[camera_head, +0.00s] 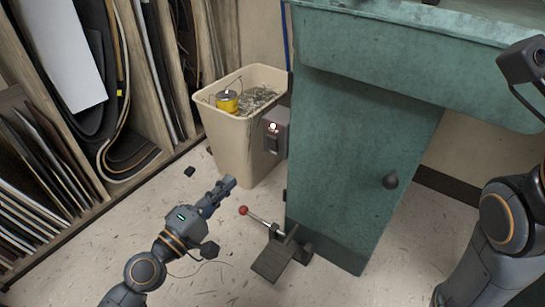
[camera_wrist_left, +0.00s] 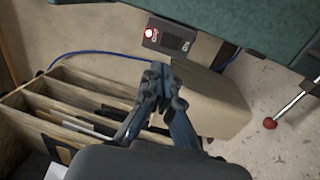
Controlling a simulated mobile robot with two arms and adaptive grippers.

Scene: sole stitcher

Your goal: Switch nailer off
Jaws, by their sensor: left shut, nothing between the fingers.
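A grey switch box (camera_head: 276,133) is mounted on the left side of the green cabinet (camera_head: 345,150). It has a lit white-and-red indicator (camera_head: 272,127) at its top and a dark rocker or button below. In the left wrist view the box (camera_wrist_left: 168,40) is just beyond the fingertips, with its lit indicator (camera_wrist_left: 149,33) at the left. My left gripper (camera_head: 228,183) is shut and empty, below and left of the box in the head view, apart from it. It also shows in the left wrist view (camera_wrist_left: 158,85). My right arm shows at the right edge; its fingers are hidden.
A beige bin (camera_head: 235,150) with scraps and a yellow can (camera_head: 228,101) stands beside the box. A red-knobbed lever (camera_head: 243,210) and pedal (camera_head: 272,262) are on the floor by the cabinet. Wooden racks (camera_head: 150,80) of sheets line the left.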

